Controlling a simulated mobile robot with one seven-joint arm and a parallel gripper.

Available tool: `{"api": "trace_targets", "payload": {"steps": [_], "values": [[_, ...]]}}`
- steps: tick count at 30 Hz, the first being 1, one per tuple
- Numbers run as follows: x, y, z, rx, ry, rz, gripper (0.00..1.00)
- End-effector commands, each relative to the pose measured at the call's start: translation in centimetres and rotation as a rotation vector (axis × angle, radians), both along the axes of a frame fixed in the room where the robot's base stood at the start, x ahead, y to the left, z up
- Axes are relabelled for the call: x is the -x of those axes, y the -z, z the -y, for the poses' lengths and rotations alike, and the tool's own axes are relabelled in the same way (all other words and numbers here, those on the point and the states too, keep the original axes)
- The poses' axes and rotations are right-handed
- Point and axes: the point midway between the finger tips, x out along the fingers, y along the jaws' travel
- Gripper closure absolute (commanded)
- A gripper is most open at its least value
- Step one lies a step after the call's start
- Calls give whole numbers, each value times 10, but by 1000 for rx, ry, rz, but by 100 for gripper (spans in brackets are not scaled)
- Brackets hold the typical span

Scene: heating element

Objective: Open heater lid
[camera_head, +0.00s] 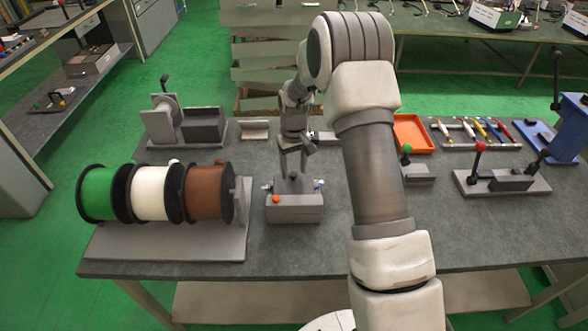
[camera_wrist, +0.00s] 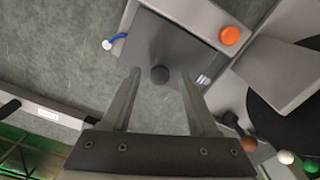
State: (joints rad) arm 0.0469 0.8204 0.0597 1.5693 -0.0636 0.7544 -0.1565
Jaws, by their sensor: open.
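The heater (camera_head: 295,209) is a grey box with an orange button on the table's near middle. It also shows in the wrist view (camera_wrist: 204,22), with the orange button (camera_wrist: 229,35) at upper right. Its dark grey lid (camera_wrist: 178,48) looks shut and carries a round dark knob (camera_wrist: 160,75). My gripper (camera_head: 292,170) points down over the lid, partly hiding it in the head view. In the wrist view, the open fingers (camera_wrist: 160,72) appear on either side of the knob. I cannot tell whether they touch it.
A stand with green, white and brown spools (camera_head: 150,193) is close at the left. An orange tray (camera_head: 411,134), hand tools (camera_head: 474,130) and a clamp fixture (camera_head: 502,181) stand at right. The table (camera_head: 330,250) is clear in front of the heater.

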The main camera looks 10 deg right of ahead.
Motion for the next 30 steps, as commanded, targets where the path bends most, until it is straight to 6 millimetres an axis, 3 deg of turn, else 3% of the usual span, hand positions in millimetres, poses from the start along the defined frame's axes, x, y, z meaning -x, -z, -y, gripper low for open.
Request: {"api": "trace_targets", "payload": {"steps": [12,22,30], "values": [[0,10,0,0,0,1,40],[0,10,0,0,0,1,98],[0,10,0,0,0,1,100]]}}
